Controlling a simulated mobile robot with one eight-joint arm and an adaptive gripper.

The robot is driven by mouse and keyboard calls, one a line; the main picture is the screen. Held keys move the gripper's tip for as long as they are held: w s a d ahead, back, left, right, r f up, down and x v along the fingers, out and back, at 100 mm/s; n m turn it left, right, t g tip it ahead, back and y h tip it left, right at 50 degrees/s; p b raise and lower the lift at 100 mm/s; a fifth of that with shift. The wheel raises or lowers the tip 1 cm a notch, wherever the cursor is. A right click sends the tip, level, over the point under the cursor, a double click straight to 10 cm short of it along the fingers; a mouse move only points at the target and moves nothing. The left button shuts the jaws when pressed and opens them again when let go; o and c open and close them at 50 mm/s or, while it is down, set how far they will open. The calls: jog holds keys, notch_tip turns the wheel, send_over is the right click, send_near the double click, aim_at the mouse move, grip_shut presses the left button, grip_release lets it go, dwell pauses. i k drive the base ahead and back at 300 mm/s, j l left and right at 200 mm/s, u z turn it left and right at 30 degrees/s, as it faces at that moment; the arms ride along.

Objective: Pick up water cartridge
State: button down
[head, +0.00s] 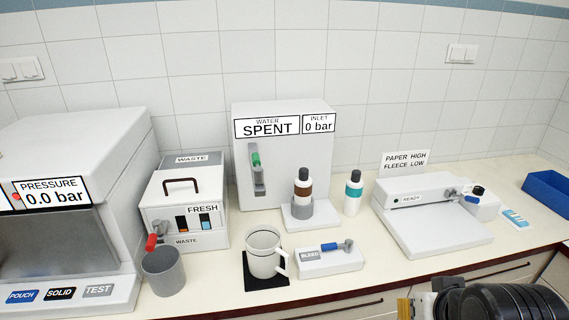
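No object is labelled as a water cartridge. A white box marked "WATER SPENT" (290,160) stands against the back wall, with an "INLET 0 bar" sign. On its front is a grey fitting with a green top (256,165). In front, a bottle with a brown band and dark cap (303,189) stands upright in a grey holder. A bottle with a teal band and dark cap (353,193) stands upright to its right, on the counter. My gripper (422,304) is partly in view at the bottom right, apart from these things; its fingers are not clear.
A white mug (264,250) on a dark mat and a "BLEED" block (328,260) stand near the front edge. A grey cup (163,272) stands by the "FRESH" box (182,215). A flat "READY" device (425,215) and blue tray (549,192) lie right.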

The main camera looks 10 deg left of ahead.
aim_at(303, 183)
jog(key=i+l, duration=0.4)
jog(key=i+l+u, duration=0.1)
jog(key=i+l, duration=0.3)
jog(key=i, duration=0.2)
